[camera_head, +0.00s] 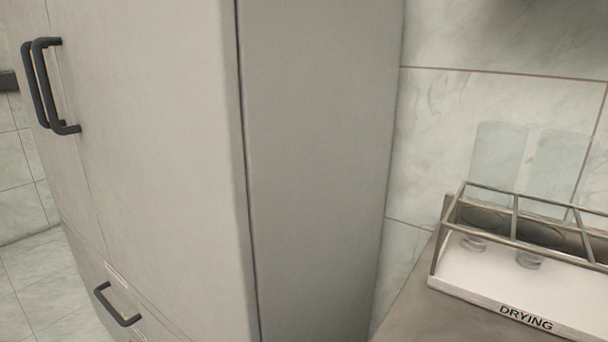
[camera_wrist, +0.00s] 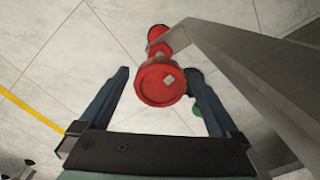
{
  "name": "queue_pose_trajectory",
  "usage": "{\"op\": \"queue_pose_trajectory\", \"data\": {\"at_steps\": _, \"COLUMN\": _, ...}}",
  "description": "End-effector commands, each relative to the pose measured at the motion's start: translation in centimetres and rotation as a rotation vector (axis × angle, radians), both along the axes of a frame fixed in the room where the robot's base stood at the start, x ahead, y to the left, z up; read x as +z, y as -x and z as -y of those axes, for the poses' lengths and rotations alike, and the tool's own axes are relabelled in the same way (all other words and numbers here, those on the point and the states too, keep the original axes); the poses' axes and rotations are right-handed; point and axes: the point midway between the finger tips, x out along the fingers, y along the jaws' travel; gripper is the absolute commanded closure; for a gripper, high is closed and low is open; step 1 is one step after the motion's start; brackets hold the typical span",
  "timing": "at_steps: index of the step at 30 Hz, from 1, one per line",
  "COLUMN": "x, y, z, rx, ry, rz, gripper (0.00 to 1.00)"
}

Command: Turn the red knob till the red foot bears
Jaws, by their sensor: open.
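My gripper (camera_wrist: 157,74) is open, with one dark blue finger on each side of the red part. There is a clear gap on the left and little or none on the right. Contact on the right cannot be told. Neither red part is in the head view.
A grey metal bar (camera_wrist: 225,75) slants close by my right finger. A small green part (camera_wrist: 197,109) shows behind that finger. A yellow line (camera_wrist: 32,110) crosses the tiles. The head view has a tall grey cabinet (camera_head: 320,150) and a drying rack (camera_head: 490,294) with two clear vessels.

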Motion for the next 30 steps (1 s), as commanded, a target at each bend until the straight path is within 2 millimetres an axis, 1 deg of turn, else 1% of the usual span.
{"op": "queue_pose_trajectory", "data": {"at_steps": 1, "x": 0.6, "y": 0.0, "z": 0.0, "rx": 0.0, "ry": 0.0, "rz": 0.0, "gripper": 0.03}}
{"op": "queue_pose_trajectory", "data": {"at_steps": 6, "x": 2.6, "y": 0.0, "z": 0.0, "rx": 0.0, "ry": 0.0, "rz": 0.0, "gripper": 0.03}}
{"op": "queue_pose_trajectory", "data": {"at_steps": 18, "x": 6.8, "y": 0.0, "z": 0.0, "rx": 0.001, "ry": 0.0, "rz": 0.0, "gripper": 0.03}}
{"op": "queue_pose_trajectory", "data": {"at_steps": 21, "x": 7.0, "y": 0.0, "z": 0.0, "rx": 0.001, "ry": 0.0, "rz": 0.0, "gripper": 0.03}}
{"op": "queue_pose_trajectory", "data": {"at_steps": 30, "x": 6.8, "y": 0.0, "z": 0.0, "rx": 0.001, "ry": 0.0, "rz": 0.0, "gripper": 0.03}}
